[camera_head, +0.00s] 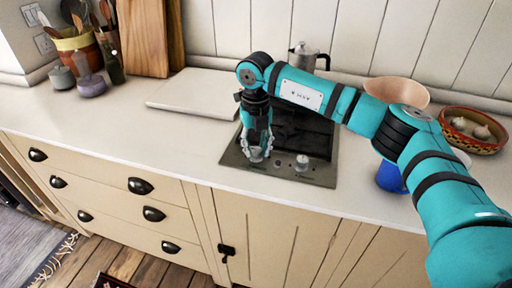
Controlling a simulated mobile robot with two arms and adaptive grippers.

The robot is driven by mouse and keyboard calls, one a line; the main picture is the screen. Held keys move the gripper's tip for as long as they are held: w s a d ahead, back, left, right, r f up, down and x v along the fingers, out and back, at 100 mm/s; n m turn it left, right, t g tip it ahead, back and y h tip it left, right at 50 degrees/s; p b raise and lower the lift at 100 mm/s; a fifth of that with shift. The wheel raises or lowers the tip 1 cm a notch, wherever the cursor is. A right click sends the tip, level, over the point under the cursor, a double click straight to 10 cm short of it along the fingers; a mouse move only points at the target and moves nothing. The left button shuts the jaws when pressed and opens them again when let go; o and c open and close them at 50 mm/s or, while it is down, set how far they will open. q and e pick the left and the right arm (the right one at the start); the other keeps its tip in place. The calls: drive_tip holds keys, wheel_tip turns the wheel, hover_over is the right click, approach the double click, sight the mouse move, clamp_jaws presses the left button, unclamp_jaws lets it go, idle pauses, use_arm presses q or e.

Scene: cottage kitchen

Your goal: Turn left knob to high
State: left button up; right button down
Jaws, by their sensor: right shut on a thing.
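The cooktop (228,158) is set in the pale counter, a dark panel with two knobs on its front strip. My right gripper (257,152) points down over the left knob (256,156) and is shut on it, with its fingers around the knob's sides. The knob is mostly hidden by the fingers, so its setting cannot be read. The right knob (302,162) stands free, pale and round. My right arm comes in from the right and covers part of the cooktop. My left gripper does not show.
A metal moka pot (304,56) stands behind the cooktop. A pinkish bowl (399,91), a patterned bowl with garlic (472,130) and a blue cup (389,178) stand to the right. A white board (196,92) lies on the left, where the front counter is clear.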

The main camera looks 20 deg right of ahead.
sight(256, 149)
drive_tip(key=shift+r, duration=0.1)
idle(0.4)
drive_tip(key=c, duration=1.2)
unclamp_jaws()
drive_tip(key=shift+c, duration=0.2)
wheel_tip(256, 149, up, 12)
